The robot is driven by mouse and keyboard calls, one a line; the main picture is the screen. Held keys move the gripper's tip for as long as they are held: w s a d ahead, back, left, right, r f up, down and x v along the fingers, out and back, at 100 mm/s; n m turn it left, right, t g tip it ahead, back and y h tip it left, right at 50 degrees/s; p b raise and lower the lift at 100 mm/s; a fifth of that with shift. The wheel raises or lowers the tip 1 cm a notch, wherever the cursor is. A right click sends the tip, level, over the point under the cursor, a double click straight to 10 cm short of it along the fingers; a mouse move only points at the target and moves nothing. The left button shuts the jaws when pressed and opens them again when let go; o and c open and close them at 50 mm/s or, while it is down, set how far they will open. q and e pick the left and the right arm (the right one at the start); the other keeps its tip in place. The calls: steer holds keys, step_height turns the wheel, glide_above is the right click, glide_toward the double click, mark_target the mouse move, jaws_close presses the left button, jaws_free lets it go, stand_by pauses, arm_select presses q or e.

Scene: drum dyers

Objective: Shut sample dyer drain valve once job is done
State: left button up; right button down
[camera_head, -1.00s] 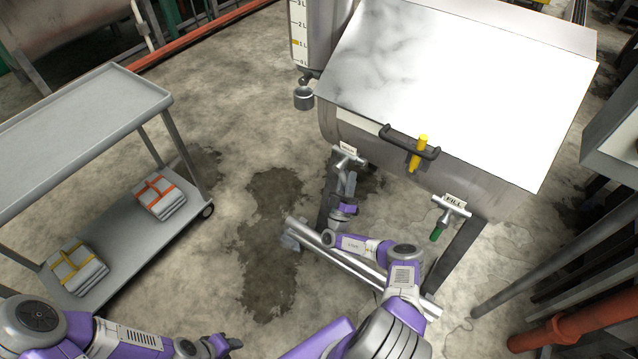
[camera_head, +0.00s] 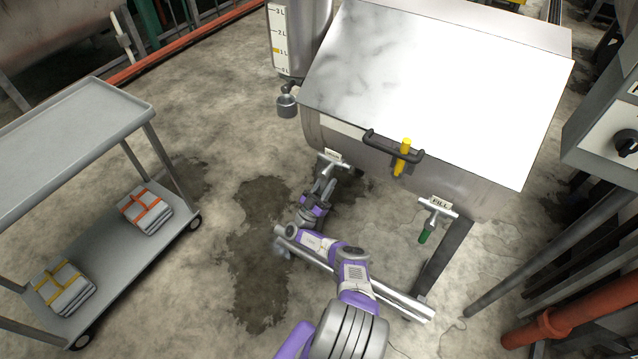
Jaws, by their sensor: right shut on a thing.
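The sample dyer (camera_head: 440,85) is a steel drum with a large pale lid. The drain valve (camera_head: 335,164) is a metal stub with a small label, too small to read, at the dyer's lower left front. My right gripper (camera_head: 326,184) is just below it, shut on the valve's handle, which is mostly hidden by the fingers. The handle's exact angle cannot be told. A second valve labelled FILL (camera_head: 437,208), with a green-tipped handle (camera_head: 425,236) hanging down, is at the right. My left gripper is not in view.
A black bar handle with a yellow grip (camera_head: 403,152) is on the dyer's front. A grey cart (camera_head: 125,243) with folded cloth bundles (camera_head: 146,210) stands left. A control box with a dark knob (camera_head: 625,143) is at right. Wet patches mark the floor.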

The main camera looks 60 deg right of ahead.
stand_by(0.3)
steer(key=c, duration=0.9)
jaws_free()
steer(key=shift+r, duration=0.1)
